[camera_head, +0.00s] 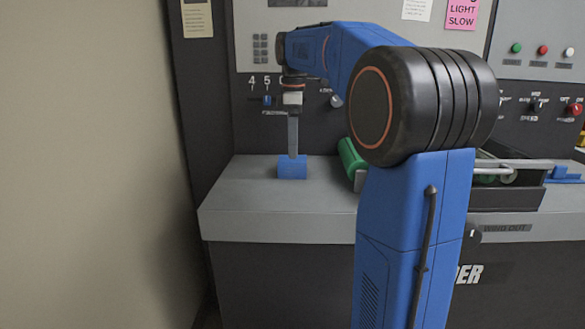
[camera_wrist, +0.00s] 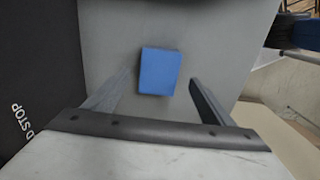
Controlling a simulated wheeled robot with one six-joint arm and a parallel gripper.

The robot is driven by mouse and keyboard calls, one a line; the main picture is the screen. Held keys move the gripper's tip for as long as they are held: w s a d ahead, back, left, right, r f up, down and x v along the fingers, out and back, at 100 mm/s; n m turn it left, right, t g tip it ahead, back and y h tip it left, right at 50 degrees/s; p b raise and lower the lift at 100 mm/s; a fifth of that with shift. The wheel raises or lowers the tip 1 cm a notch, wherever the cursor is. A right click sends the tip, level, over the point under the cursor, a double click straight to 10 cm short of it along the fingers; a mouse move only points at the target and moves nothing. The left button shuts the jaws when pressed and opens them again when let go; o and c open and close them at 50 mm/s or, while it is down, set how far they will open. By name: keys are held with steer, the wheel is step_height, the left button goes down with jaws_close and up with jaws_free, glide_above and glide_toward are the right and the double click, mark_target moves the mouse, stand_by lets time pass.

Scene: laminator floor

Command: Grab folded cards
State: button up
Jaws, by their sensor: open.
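A small blue block-like thing (camera_head: 292,168), which looks like the folded cards, rests on the grey counter (camera_head: 240,190) at its left part. In the wrist view the blue piece (camera_wrist: 160,70) lies between the two fingers, slightly turned, with a gap on each side. My gripper (camera_head: 293,154) points straight down over it in the head view, its fingertips at the block's top. The fingers are spread in the wrist view and hold nothing. Whether the tips reach down beside the block, I cannot tell.
A dark tray-like machine part (camera_head: 505,197) and other blue pieces (camera_head: 564,174) are farther right. The control panel rises behind. The counter's left end is bare.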

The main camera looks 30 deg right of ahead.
mark_target(293, 161)
steer(key=shift+w+f, duration=0.1)
steer(key=shift+f, duration=3)
steer(key=shift+c, duration=0.4)
steer(key=c, duration=1.3)
steer(key=shift+o, duration=0.2)
steer(key=shift+r, duration=0.15)
